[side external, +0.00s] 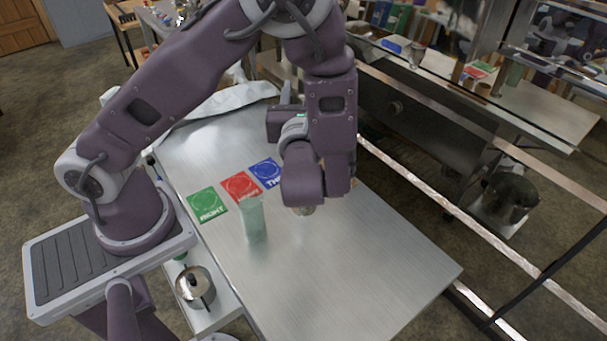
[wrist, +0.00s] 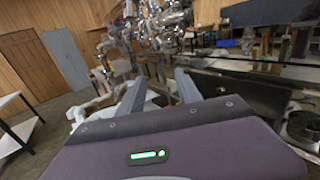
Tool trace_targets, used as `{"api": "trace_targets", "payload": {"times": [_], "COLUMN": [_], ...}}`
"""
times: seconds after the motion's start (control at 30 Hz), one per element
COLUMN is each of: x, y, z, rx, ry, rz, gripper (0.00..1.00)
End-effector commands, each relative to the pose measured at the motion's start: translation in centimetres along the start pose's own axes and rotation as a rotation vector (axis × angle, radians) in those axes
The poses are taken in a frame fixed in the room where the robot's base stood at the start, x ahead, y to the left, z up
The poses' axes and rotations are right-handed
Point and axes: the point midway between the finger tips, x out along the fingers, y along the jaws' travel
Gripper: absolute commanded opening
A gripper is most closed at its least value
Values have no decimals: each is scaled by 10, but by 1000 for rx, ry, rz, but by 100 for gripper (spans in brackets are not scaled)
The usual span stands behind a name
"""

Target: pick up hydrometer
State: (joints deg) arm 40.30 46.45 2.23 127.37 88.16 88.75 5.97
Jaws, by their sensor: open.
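A pale green, translucent upright cylinder (side external: 254,220) stands on the steel table (side external: 345,270) in the side external view. I cannot make out a hydrometer in or beside it. A small object (side external: 304,210) on the table is mostly hidden behind my arm, and I cannot tell what it is. My gripper (wrist: 160,84) is open and empty in the wrist view, its fingers pointing out across the room. In the side external view it is partly hidden by my wrist, raised above the table and away from the cylinder.
Green (side external: 207,204), red (side external: 241,186) and blue (side external: 266,172) cards lie in a row behind the cylinder. A lidded metal pot (side external: 195,286) sits on a lower shelf at the left. Metal rails (side external: 440,200) run along the right. The table's front is clear.

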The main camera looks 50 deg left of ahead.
Motion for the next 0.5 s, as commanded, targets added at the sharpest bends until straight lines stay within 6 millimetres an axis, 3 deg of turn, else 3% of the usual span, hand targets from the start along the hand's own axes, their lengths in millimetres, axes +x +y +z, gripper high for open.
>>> {"api": "trace_targets", "payload": {"times": [0.03, 0.1, 0.2, 0.37, 0.5], "x": [0, 0, 0, 15, 38], "y": [0, 1, 1, 1, 1], "z": [-24, -49, -71, -78, -83], "rx": [12, 7, 0, -5, -4], "ry": [0, 1, 2, 2, 3], "rz": [1, 2, 2, 6, 8], "gripper": [41, 41, 41, 41, 41]}}
